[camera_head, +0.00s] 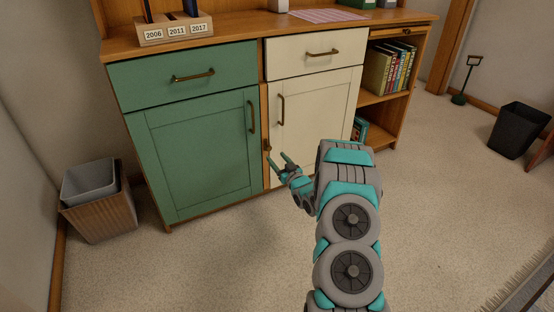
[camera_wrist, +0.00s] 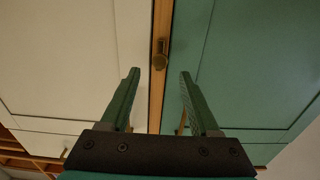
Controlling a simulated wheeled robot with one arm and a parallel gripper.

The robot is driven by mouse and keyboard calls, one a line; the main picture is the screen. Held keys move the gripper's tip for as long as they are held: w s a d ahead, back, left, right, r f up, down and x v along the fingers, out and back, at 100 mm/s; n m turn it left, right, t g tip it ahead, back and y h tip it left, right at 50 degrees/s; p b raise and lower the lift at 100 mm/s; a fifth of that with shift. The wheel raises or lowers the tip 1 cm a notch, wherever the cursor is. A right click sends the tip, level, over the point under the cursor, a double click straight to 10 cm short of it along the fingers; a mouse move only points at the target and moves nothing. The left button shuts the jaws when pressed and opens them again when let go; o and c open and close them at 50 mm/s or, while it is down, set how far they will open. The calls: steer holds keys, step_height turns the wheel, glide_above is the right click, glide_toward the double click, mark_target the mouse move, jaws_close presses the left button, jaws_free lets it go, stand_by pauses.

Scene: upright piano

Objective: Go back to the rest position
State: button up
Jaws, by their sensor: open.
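My gripper (camera_head: 277,158) is open and empty, in front of the wooden post between the cabinet's green door (camera_head: 197,152) and cream door (camera_head: 312,118). In the wrist view the two fingers of my gripper (camera_wrist: 159,74) stand apart. A small brass latch (camera_wrist: 160,55) on the post (camera_wrist: 157,105) shows between and just beyond the fingertips. I see nothing held, and cannot tell whether a finger touches the cabinet. Both doors and the green drawer (camera_head: 185,77) and cream drawer (camera_head: 316,52) above them look shut. My arm reaches up from the bottom of the head view.
A wooden organizer marked with years (camera_head: 174,29) stands on the cabinet top. Open shelves with books (camera_head: 390,70) are at the right. A bin (camera_head: 97,201) stands on the carpet at left, a black bin (camera_head: 518,130) at far right. The carpet (camera_head: 440,190) right of my arm is clear.

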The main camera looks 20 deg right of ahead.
steer(key=s+a+r+g+h+p, duration=0.25)
steer(key=s+a+r+g, duration=0.75)
steer(key=s+r, duration=0.55)
steer(key=s+a+r+g, duration=0.2)
steer(key=s+a, duration=0.3)
steer(key=s, duration=0.9)
steer(key=s+a+r+g+y+p, duration=0.1)
steer(key=s+a+r+g, duration=0.2)
steer(key=s, duration=1.1)
steer(key=s+a+r+g+y+p, duration=0.1)
steer(key=s+a+r+g, duration=0.2)
steer(key=s, duration=1.1)
steer(key=a+g, duration=0.1)
steer(key=a, duration=0.2)
steer(key=shift+s+a+r+g, duration=0.2)
steer(key=shift+s+a+g, duration=0.1)
steer(key=shift+s+g, duration=0.1)
steer(key=shift+w, duration=0.1)
